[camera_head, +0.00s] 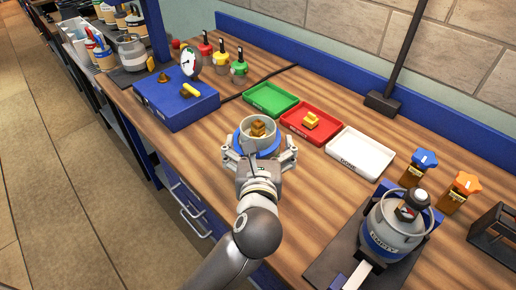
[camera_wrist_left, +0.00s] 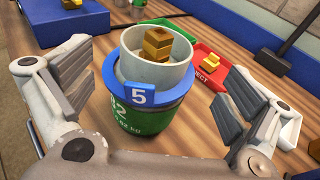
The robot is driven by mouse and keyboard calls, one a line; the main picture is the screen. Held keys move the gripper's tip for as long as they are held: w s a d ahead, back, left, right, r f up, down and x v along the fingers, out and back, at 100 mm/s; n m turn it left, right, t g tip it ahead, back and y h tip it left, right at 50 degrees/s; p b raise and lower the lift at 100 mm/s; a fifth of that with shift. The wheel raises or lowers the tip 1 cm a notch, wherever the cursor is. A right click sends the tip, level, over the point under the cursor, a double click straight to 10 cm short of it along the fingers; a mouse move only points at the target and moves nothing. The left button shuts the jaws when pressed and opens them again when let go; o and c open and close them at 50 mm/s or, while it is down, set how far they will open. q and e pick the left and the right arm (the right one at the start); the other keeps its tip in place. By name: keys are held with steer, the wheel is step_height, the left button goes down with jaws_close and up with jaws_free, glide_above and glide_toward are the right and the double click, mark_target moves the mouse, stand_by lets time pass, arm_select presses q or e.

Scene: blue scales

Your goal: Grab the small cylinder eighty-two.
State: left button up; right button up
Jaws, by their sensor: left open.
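The small cylinder (camera_wrist_left: 150,112) stands upright on the bench. In the left wrist view it has a green lower body with a partly visible "82", a blue collar marked "5" and an open pale cup on top. Brass-coloured blocks (camera_wrist_left: 157,45) sit in the cup. In the head view the cylinder (camera_head: 243,133) is in front of the trays, its lower part hidden by my gripper. My left gripper (camera_head: 259,152) is open, with one finger on each side of the cylinder; the wrist view shows gaps between the fingers and its body. My right gripper is not in view.
Green (camera_head: 272,92), red (camera_head: 290,125) and white (camera_head: 365,148) trays lie beyond the cylinder. A blue scale box (camera_head: 170,112) stands to the left. A canister marked "EMPTY" (camera_head: 385,240) stands at lower right. Bare wood lies between it and my gripper.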

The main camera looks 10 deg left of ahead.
mark_target(258, 137)
arm_select(q)
steer(key=x, duration=0.1)
steer(key=p+x, duration=0.1)
steer(key=x, duration=0.3)
steer(key=shift+w+a+p, duration=0.15)
steer(key=shift+a+p, duration=0.15)
steer(key=shift+w+f, duration=0.1)
steer(key=shift+w, duration=0.25)
steer(key=shift+c, duration=0.4)
steer(key=c, duration=0.5)
steer(key=shift+s, duration=0.1)
steer(key=c, duration=1.6)
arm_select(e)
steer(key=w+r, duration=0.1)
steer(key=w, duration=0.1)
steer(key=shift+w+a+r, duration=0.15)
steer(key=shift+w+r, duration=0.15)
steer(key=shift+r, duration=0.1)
